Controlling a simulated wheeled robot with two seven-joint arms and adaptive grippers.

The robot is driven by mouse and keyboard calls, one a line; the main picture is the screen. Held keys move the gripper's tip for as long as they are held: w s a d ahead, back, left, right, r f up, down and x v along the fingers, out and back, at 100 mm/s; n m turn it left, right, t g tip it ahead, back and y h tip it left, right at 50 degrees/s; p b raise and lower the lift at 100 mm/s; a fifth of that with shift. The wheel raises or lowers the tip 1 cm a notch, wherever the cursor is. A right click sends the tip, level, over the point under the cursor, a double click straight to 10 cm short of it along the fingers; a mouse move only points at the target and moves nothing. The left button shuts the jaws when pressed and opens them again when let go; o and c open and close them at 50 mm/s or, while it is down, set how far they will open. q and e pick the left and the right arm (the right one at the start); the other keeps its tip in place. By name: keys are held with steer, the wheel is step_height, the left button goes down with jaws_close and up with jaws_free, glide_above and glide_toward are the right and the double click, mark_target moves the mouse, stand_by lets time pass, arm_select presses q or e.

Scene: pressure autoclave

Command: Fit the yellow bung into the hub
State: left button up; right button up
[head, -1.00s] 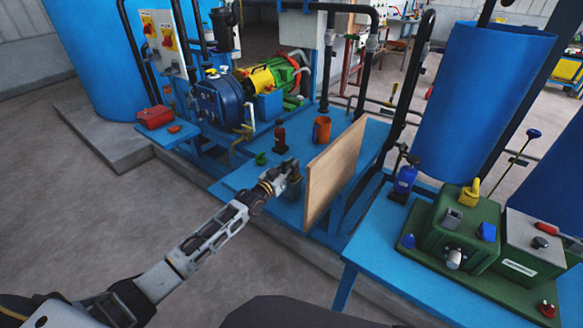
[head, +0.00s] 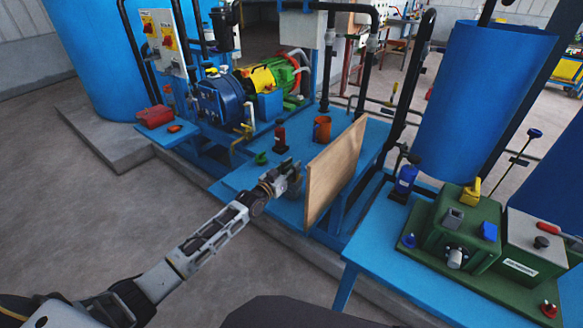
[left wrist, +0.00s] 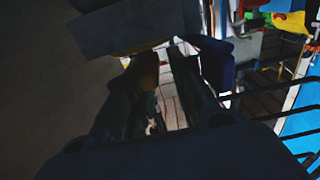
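My left gripper (head: 287,174) is over the front of the blue bench, just left of an upright wooden board. A dull grey-brown round piece (head: 296,187) shows by its fingertips; I cannot tell whether they touch it. In the left wrist view the dark fingers (left wrist: 168,80) have a narrow light gap between them. A dull yellowish patch (left wrist: 146,74) lies by one finger, too dark to identify. A yellow piece (head: 471,192) stands on the green box at the right; I cannot tell whether it is the bung. I cannot make out the hub for certain. My right gripper is not in view.
The wooden board (head: 334,172) stands upright close right of my left gripper. Behind are an orange mug (head: 322,129), a dark red bottle (head: 280,139) and a small green piece (head: 261,158). A blue pump (head: 222,104) is farther back. The green box (head: 440,225) stands on the right table.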

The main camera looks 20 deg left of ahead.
arm_select(q)
steer(key=shift+o, duration=0.6)
steer(key=shift+s, duration=0.1)
steer(key=v, duration=1.1)
steer(key=shift+s+a, duration=0.2)
steer(key=shift+s, duration=0.15)
steer(key=shift+d, duration=0.1)
stand_by(1.1)
